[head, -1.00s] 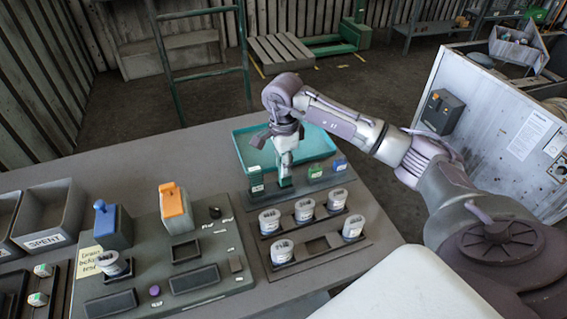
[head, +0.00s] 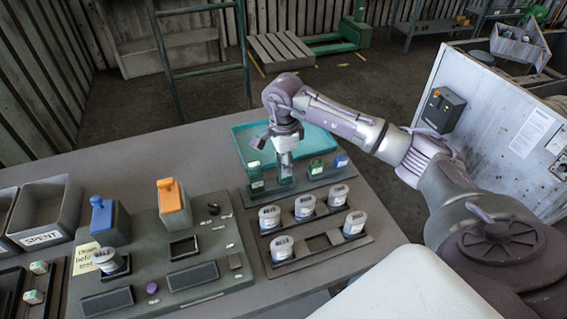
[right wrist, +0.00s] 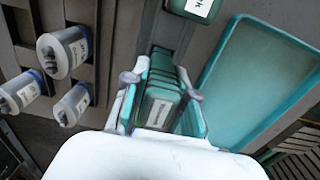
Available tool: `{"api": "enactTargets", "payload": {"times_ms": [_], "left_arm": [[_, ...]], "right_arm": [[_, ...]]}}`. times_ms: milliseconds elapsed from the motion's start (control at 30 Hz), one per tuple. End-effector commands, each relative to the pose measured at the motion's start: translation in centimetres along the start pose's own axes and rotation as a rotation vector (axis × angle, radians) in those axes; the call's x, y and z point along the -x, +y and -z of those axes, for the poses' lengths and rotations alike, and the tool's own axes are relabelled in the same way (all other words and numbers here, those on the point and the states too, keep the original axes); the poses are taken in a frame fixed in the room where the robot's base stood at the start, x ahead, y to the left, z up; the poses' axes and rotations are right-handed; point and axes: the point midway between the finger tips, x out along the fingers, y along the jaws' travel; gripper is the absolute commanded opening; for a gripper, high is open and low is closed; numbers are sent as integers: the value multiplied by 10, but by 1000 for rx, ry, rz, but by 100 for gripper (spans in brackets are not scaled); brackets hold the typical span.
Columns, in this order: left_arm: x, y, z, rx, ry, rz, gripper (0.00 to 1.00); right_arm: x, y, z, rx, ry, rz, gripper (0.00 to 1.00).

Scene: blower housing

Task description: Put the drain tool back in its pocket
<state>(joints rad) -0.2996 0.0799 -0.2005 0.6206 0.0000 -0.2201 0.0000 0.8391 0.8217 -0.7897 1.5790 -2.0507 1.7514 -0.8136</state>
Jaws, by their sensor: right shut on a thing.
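The drain tool appears to be the teal-green block (head: 285,178) in my right gripper. It stands upright at the rear tool rack (head: 302,190), between a dark green tool (head: 257,182) and a green one (head: 316,168). My right gripper (head: 285,160) points down from above and is shut on it. In the right wrist view the fingers (right wrist: 160,98) flank the block (right wrist: 160,106), whose pale label I cannot read. The block's foot is hidden, so I cannot tell whether it is fully seated in the pocket. My left gripper is not in view.
A blue tool (head: 341,160) stands at the rack's right end. A teal tray (head: 240,138) lies just behind. In front, a holder (head: 318,243) carries several grey-white cups. A panel with blue and orange handled blocks (head: 172,204) is at left. A bin marked SPENT (head: 42,238) is farther left.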

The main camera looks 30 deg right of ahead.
Motion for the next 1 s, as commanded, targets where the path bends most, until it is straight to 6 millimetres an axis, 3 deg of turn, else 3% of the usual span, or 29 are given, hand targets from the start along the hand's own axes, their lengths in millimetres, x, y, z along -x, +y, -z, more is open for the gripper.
{"api": "enactTargets", "payload": {"times_ms": [400, 433, 600, 1000], "left_arm": [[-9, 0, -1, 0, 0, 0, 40], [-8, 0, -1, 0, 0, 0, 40], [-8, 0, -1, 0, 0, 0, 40], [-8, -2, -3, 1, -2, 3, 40]], "right_arm": [[-9, 0, 0, 0, 1, 0, 3], [-9, 0, 0, 0, 0, 0, 28], [-8, 0, 0, 0, 0, 0, 56], [-1, -1, 0, 0, -1, 3, 56]]}}
